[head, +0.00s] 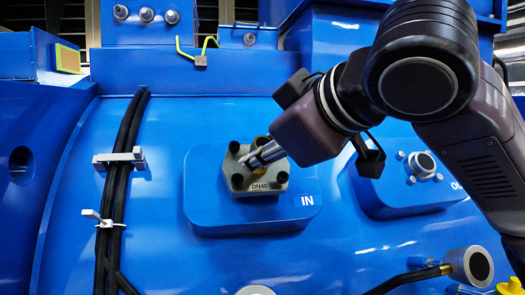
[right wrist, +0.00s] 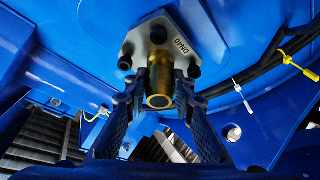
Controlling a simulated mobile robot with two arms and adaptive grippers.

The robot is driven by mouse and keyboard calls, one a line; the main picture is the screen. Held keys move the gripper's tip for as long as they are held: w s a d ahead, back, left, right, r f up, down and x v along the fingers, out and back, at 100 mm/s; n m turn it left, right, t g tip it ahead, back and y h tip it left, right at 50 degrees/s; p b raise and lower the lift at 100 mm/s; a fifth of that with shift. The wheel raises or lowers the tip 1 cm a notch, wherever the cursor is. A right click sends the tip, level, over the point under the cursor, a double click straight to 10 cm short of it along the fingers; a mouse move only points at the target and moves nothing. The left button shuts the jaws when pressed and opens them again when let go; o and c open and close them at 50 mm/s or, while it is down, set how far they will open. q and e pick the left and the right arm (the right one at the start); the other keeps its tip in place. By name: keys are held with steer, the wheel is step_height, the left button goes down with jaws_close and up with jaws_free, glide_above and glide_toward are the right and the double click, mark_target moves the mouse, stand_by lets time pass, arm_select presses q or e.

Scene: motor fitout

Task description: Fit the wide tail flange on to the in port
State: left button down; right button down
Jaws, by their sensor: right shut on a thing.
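The wide tail flange (head: 243,178) is a grey metal plate marked DN40, with a brass tail (right wrist: 159,86) and dark round studs or bolt heads at its corners. It lies over the blue raised pad of the IN port (head: 204,190) in the head view, and in the right wrist view (right wrist: 150,38). It looks flat to the pad; I cannot tell whether any gap is left. My right gripper (head: 262,155) is shut on the brass tail, with a finger on each side in the right wrist view (right wrist: 158,92). The port opening is hidden behind the plate. My left gripper is not in view.
The OUT port (head: 422,164) with its studs is on a pad to the right, partly behind my arm. Black cables (head: 122,190) run down the left of the blue housing in clamps. A yellow-green wire (head: 200,58) is above. A round fitting (head: 476,265) stands out at lower right.

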steer(key=shift+r, duration=0.2)
steer(key=c, duration=2.1)
jaws_free()
steer(key=shift+w, duration=0.1)
steer(key=o, duration=0.5)
steer(key=shift+o, duration=0.3)
steer(key=shift+f, duration=0.45)
steer(key=shift+s+d+r, duration=0.2)
steer(key=shift+s+r, duration=0.1)
steer(key=shift+s, duration=0.1)
steer(key=v, duration=1.1)
steer(key=shift+s+r, duration=0.2)
steer(key=shift+s, duration=0.05)
steer(key=shift+d, duration=0.1)
